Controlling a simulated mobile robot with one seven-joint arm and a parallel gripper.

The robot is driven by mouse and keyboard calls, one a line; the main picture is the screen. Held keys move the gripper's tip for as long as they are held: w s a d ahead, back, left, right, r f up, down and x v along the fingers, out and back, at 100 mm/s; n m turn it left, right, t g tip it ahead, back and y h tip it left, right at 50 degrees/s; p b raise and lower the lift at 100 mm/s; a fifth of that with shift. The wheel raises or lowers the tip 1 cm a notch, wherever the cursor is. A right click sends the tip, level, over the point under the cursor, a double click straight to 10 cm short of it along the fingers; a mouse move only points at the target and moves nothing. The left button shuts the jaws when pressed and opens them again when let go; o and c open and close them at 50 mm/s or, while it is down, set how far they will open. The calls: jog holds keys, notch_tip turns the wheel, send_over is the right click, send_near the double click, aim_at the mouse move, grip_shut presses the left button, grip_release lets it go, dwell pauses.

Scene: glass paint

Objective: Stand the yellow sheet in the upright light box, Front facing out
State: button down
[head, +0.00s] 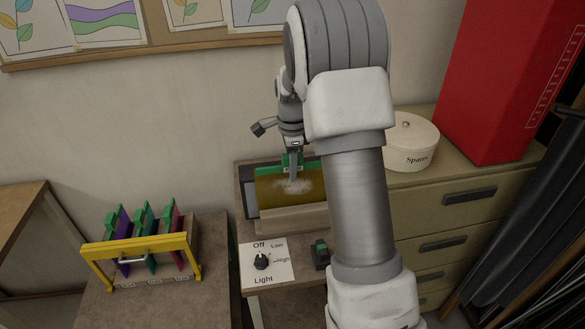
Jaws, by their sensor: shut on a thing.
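The yellow sheet (270,192) is upright, with a green strip along its top edge and a pale frosted smudge near its middle. My gripper (293,169) is shut on it at the green top edge, from above. The sheet is at the upright light box (250,201), a dark frame with a pale ledge along its front; the sheet covers much of its face. My arm hides the right side of the sheet and box. I cannot tell whether the sheet's lower edge rests in the ledge, and I read no "Front" mark.
A light panel (281,273) has a knob (261,261) pointing near Off. A yellow rack (92,258) at left holds purple, teal and red sheets. A small green-topped dark item (320,254) is beside the panel. A Spares tub (414,140) and red box (505,80) stand on drawers.

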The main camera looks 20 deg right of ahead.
jog(key=shift+s+f, duration=0.1)
jog(key=shift+f, duration=1)
jog(key=c, duration=0.8)
grip_release()
jog(key=shift+a+f, duration=0.1)
jog(key=shift+w+r+p, duration=0.2)
jog(key=shift+r+p, duration=0.35)
jog(key=shift+r, duration=0.15)
jog(key=shift+w+r+p, duration=0.2)
jog(key=shift+r+p, duration=0.35)
jog(key=shift+r, duration=0.1)
jog(key=shift+o, duration=1)
jog(key=shift+w+r, duration=0.2)
jog(key=shift+r, duration=0.05)
jog(key=shift+w+r+p, duration=0.1)
jog(key=shift+r+p, duration=0.25)
jog(key=shift+p, duration=0.15)
jog(key=shift+d+r+p, duration=0.2)
jog(key=shift+r+p, duration=0.85)
jog(key=shift+r, duration=0.6)
